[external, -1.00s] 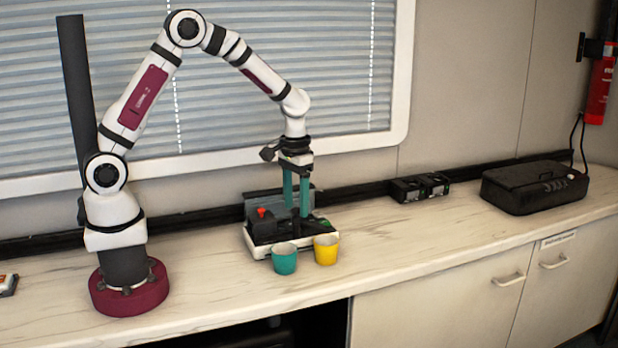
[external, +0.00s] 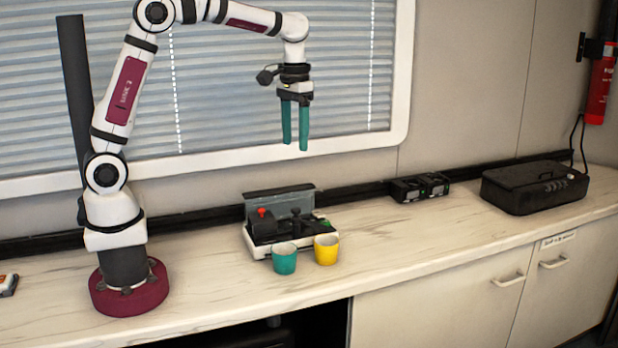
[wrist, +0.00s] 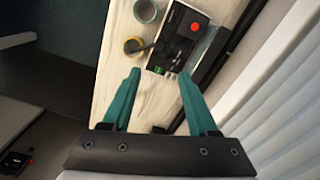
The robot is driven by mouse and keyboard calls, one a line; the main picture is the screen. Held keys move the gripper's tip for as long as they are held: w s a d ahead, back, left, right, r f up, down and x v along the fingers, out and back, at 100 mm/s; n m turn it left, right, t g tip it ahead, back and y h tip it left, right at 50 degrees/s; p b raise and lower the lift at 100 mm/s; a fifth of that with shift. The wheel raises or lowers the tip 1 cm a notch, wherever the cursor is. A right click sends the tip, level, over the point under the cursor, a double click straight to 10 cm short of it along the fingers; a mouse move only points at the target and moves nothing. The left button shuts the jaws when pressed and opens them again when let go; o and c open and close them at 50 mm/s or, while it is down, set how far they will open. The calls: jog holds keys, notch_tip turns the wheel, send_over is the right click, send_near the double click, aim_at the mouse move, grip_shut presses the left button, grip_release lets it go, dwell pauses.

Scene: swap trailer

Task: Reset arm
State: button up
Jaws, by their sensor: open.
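My gripper (external: 295,147) is raised high above the counter, in front of the window blind, with its teal fingers pointing down. It is open and holds nothing. In the wrist view its two fingers (wrist: 158,82) are spread apart with the counter between them. Below it stands a black and white device (external: 282,233) with a raised lid, a red button (external: 261,212) and a black joystick-like knob. The device also shows in the wrist view (wrist: 180,45). A teal cup (external: 285,260) and a yellow cup (external: 326,251) stand upright in front of the device.
The pale marble-look counter (external: 410,237) is clear to the right of the cups. A black twin unit (external: 419,187) and a black case (external: 535,187) stand along the wall. The window blind (external: 345,80) is behind my arm.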

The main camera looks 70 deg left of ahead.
jog(key=shift+s, duration=0.1)
jog(key=s+f+m+y, duration=0.1)
jog(key=s+m, duration=0.3)
jog(key=s, duration=0.9)
jog(key=s+f+m, duration=0.4)
jog(key=s+m, duration=0.1)
jog(key=s, duration=0.8)
jog(key=shift+s+d+y, duration=0.2)
jog(key=shift+s+y, duration=0.2)
